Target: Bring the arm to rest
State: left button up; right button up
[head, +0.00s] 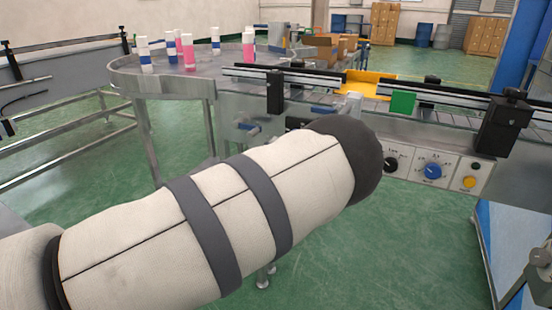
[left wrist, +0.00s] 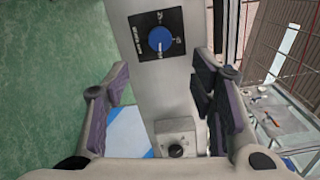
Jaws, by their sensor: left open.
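My left arm, in a pale padded sleeve with dark bands, crosses the head view from the lower left toward the middle. Its gripper is hidden in that view. In the left wrist view my left gripper (left wrist: 165,105) is open, its two purple-padded fingers wide apart with nothing between them. Beyond the fingers is a grey machine panel with a blue knob (left wrist: 161,40) on a black plate. A small box with a black knob (left wrist: 176,151) is below it. My right gripper is in neither view.
A conveyor with a control panel (head: 433,168) and a green block (head: 402,102) runs behind my arm. A round steel table (head: 125,77) holds several white, blue and pink cans at the back left. Green floor (head: 400,250) is open at the lower right.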

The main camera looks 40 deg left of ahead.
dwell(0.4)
pick_arm(q)
jog(key=s+d+f+n+g+p, duration=0.25)
jog(key=s+f+n+g, duration=0.85)
jog(key=s+f, duration=1.1)
jog(key=s+d+f+n+g+h, duration=0.1)
jog(key=s+d+n+g+h, duration=0.1)
jog(key=s+d, duration=0.6)
jog(key=s+d+f+n+g+h, duration=0.1)
jog(key=s+d+n+g+h, duration=0.2)
jog(key=s+d+g, duration=0.4)
jog(key=s+d+n, duration=0.1)
jog(key=s, duration=0.8)
jog(key=shift+d+f+p, duration=0.15)
jog(key=shift+d+p, duration=0.15)
jog(key=shift+d, duration=0.05)
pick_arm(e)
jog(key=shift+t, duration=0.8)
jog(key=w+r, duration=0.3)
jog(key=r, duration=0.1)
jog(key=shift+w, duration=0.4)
pick_arm(q)
jog(key=shift+o, duration=0.5)
